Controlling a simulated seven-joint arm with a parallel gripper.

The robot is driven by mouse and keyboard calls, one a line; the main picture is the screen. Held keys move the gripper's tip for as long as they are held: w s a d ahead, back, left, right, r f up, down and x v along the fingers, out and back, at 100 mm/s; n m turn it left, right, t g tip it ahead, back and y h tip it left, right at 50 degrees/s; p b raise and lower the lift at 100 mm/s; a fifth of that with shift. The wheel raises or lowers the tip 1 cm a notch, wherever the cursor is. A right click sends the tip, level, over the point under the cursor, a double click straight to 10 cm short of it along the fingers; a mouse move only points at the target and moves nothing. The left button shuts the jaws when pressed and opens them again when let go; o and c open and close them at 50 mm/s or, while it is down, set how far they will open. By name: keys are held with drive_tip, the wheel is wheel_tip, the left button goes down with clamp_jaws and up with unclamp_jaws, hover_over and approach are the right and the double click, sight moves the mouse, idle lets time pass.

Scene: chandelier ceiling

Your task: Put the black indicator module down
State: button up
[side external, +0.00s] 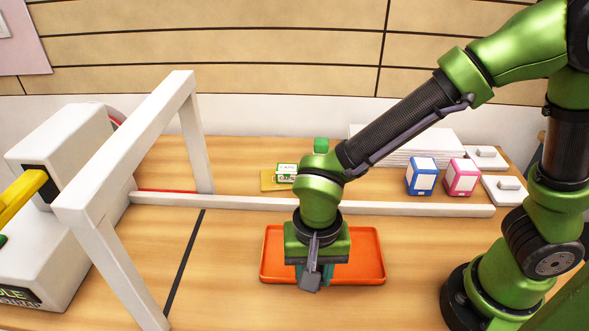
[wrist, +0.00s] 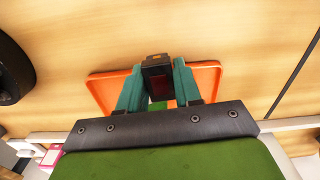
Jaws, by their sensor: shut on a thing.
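The black indicator module (wrist: 157,74) is between the teal fingers of my gripper (wrist: 157,88) in the wrist view, with a dark red face showing. My gripper also shows in the side view (side external: 314,272), pointing down over the orange tray (side external: 365,262) and shut on the module. The tray also shows in the wrist view (wrist: 208,74), behind the fingers. In the side view the module is mostly hidden by my gripper. I cannot tell whether it touches the tray.
A long white bar (side external: 400,208) runs behind the tray, joined to a white frame (side external: 120,150) at left. Behind the bar are a blue-and-white box (side external: 421,177), a pink-and-white box (side external: 460,178) and a yellow-based green item (side external: 284,177).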

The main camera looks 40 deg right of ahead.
wheel_tip(320, 180, up, 3)
drive_tip(key=shift+r, duration=0.1)
drive_tip(key=shift+w+d+r+m, duration=0.15)
drive_tip(key=shift+w+d+m, duration=0.15)
drive_tip(key=shift+d, duration=0.3)
drive_tip(key=w+d+m, duration=0.1)
drive_tip(key=d+m, duration=1.1)
drive_tip(key=d, duration=1)
drive_tip(key=s+d+m, duration=0.5)
drive_tip(key=d+m, duration=0.2)
drive_tip(key=d, duration=0.1)
drive_tip(key=shift+n, duration=0.3)
drive_tip(key=f, duration=0.5)
drive_tip(key=shift+w, duration=0.3)
hover_over(380, 185)
drive_tip(key=shift+f, duration=2.6)
